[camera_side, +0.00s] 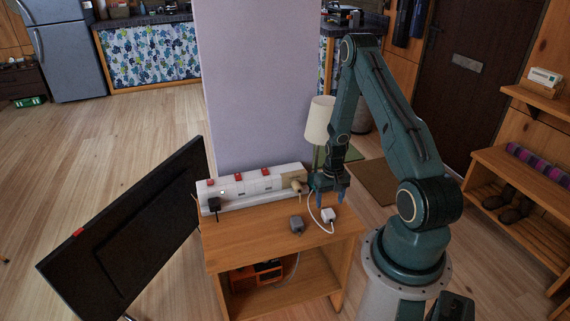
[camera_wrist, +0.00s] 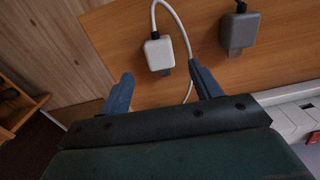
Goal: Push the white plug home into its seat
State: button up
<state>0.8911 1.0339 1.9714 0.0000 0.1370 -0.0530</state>
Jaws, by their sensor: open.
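The white plug (camera_side: 327,215) lies on the wooden table top (camera_side: 262,245) near its right side, with a white cord running from it. It also shows in the wrist view (camera_wrist: 158,54), ahead of my fingertips and between their lines. My gripper (camera_side: 331,198) is open and empty, above the table and close to the plug; its two blue fingers (camera_wrist: 163,84) show in the wrist view. The white power strip (camera_side: 250,187) with red switches stands along the table's back edge. Which socket is the white plug's seat, I cannot tell.
A grey plug (camera_side: 297,224) lies left of the white plug, and shows in the wrist view (camera_wrist: 239,28). A black plug (camera_side: 214,204) sits at the strip's left end. A large dark panel (camera_side: 130,235) stands left of the table. The table's front left is clear.

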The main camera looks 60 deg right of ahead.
aim_at(328, 210)
jog(key=shift+f, duration=0.4)
jog(key=shift+f, duration=0.1)
jog(key=shift+w+d+f, duration=0.1)
jog(key=shift+f, duration=1.15)
jog(key=shift+w+d+f, duration=0.1)
jog(key=shift+f, duration=1.15)
jog(key=c, duration=1.1)
jog(key=shift+r, duration=0.15)
notch_tip(328, 210, up, 20)
jog(key=shift+f, duration=0.1)
